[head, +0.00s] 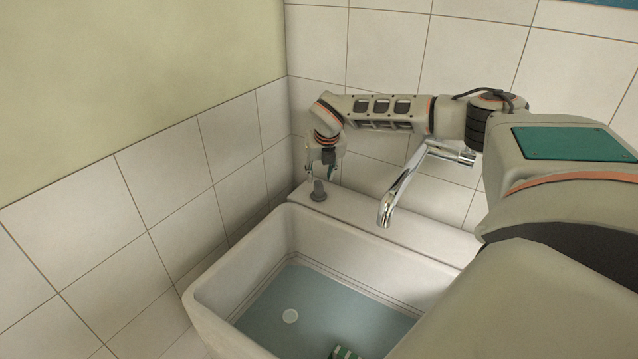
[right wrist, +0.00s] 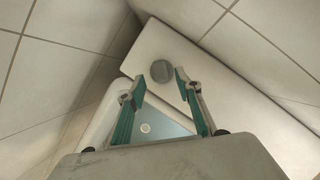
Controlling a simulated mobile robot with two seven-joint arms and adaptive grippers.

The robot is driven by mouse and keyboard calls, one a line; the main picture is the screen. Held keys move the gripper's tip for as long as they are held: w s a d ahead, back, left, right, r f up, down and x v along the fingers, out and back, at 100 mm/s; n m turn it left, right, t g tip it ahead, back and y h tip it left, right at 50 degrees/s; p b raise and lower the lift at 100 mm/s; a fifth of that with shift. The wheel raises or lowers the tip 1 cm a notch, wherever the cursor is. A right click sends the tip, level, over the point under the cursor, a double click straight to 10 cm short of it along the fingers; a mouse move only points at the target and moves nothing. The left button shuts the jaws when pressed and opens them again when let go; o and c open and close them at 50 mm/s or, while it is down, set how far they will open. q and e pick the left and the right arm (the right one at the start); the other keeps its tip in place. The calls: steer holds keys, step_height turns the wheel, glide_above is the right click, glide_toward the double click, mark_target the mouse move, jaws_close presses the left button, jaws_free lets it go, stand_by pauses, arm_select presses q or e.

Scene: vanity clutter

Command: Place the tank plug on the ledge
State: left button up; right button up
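The tank plug (head: 318,191), a small dark grey stopper, stands upright on the white ledge (head: 400,228) behind the sink, near its left end. In the right wrist view the plug (right wrist: 162,68) shows from above as a grey disc on the ledge (right wrist: 228,75). My right gripper (head: 321,172) is just above the plug, fingers pointing down. In the right wrist view my right gripper (right wrist: 160,82) has its fingers apart with nothing between the tips, and the disc lies just beyond them.
A chrome faucet (head: 400,190) juts over the sink right of the plug. Tiled walls (head: 160,180) close in at left and behind.

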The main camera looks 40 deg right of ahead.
steer(key=v, duration=0.6)
stand_by(0.5)
